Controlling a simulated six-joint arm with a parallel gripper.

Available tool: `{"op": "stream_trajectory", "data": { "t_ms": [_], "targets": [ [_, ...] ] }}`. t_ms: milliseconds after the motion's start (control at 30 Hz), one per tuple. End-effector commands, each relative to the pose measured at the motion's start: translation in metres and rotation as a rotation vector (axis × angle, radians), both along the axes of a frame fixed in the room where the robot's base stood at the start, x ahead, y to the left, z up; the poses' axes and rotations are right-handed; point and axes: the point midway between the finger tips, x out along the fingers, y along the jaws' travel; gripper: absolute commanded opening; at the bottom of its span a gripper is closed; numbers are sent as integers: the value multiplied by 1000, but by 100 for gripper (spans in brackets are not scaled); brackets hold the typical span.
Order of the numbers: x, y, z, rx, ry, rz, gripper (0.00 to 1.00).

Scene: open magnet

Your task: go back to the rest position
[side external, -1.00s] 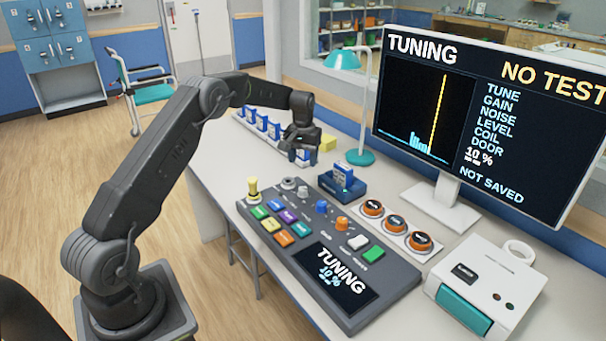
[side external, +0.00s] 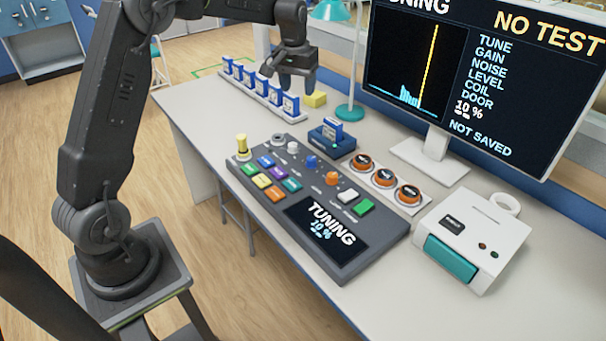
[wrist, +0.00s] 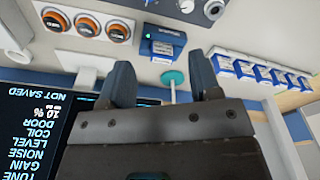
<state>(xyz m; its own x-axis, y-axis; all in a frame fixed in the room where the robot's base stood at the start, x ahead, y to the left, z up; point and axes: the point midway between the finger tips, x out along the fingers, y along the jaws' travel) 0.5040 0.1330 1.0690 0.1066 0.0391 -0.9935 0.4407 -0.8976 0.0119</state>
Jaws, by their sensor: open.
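My gripper (side external: 291,78) hangs above the back of the desk in the side view, over the near end of the rack of blue cartridges (side external: 262,90). In the wrist view my gripper (wrist: 163,85) shows two fingers spread apart with nothing between them. A blue cartridge stands in a blue holder (side external: 332,141) on the desk, clear of the gripper. The same holder shows in the wrist view (wrist: 162,42) beyond the fingertips.
The monitor (side external: 430,147) is to the right. The control console (side external: 320,215), orange-topped knobs (side external: 385,178) and a white box (side external: 460,240) with a teal front occupy the desk's front and right.

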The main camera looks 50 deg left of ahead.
Motion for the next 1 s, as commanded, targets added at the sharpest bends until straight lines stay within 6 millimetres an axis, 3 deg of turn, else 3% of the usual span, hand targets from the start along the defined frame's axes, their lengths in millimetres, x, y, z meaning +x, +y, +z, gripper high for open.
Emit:
{"op": "stream_trajectory", "data": {
  "t_ms": [33, 200, 400, 533, 700, 833, 1000],
  "targets": [
    [-14, -18, 20, 10, -26, -30, 58],
    [-64, -67, 62, 35, -95, -120, 58],
    [-136, -116, 89, 59, -179, -224, 58],
    [-186, -142, 92, 74, -235, -289, 58],
    [-247, -166, 81, 88, -304, -372, 58],
    [-279, -176, 67, 94, -343, -417, 58],
    [-298, -182, 56, 98, -368, -447, 58]
  ]
}}
